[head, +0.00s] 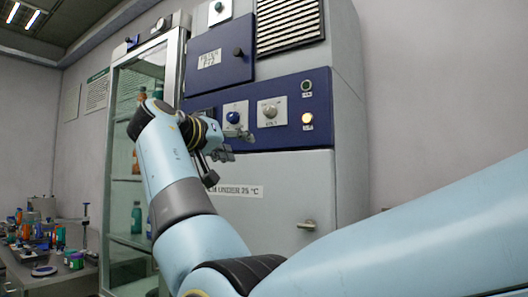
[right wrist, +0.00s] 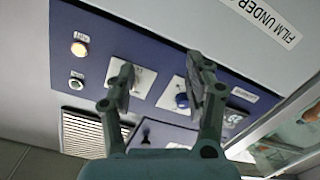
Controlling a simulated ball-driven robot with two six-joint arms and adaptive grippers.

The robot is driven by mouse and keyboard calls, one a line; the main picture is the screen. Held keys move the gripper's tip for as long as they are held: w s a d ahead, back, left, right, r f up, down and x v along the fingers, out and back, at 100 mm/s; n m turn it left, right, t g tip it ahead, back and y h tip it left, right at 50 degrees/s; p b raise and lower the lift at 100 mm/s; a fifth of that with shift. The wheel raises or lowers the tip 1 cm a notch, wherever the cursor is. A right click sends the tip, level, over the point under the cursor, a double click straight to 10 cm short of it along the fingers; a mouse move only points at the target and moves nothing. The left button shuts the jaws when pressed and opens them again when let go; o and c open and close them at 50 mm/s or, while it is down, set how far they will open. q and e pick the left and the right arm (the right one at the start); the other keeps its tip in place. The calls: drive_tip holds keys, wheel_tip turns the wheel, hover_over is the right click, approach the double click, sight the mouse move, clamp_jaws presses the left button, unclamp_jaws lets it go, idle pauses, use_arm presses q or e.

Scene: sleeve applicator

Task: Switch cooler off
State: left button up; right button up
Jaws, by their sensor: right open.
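The cooler (head: 345,130) is a tall grey cabinet with a dark blue control panel (head: 285,135). The panel has a blue knob (head: 233,117) on a white plate and a pale knob (head: 270,111) on another plate to its right. An amber lamp (head: 307,118) is lit; the lamp above it (head: 306,86) is dark. My right gripper (head: 222,155) is open and empty, just in front of the panel, below the blue knob. In the right wrist view its fingers (right wrist: 160,72) spread before the panel, with the blue knob (right wrist: 182,100) beside one finger. Contact cannot be told. My left gripper is not in view.
A glass-door cabinet (head: 122,190) with bottles stands left of the cooler. A table (head: 70,275) with several coloured containers is at the lower left. The cooler's lower door has a handle (head: 306,225). A vent grille (head: 288,22) is above the panel.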

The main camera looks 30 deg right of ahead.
drive_tip(key=m+p, duration=0.1)
drive_tip(key=m, duration=0.1)
approach(267, 110)
drive_tip(key=shift+h, duration=0.3)
drive_tip(key=p+x, duration=0.3)
drive_tip(key=x, duration=0.4)
drive_tip(key=shift+w+d+f, duration=0.2)
drive_tip(key=shift+w+d, duration=0.05)
drive_tip(key=shift+d, duration=0.1)
drive_tip(key=shift+w+d+f+p, duration=0.1)
drive_tip(key=shift+w+d+p, duration=0.2)
drive_tip(key=shift+d, duration=0.15)
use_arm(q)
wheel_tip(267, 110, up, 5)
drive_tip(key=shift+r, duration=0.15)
use_arm(e)
drive_tip(key=shift+s, duration=0.1)
clamp_jaws()
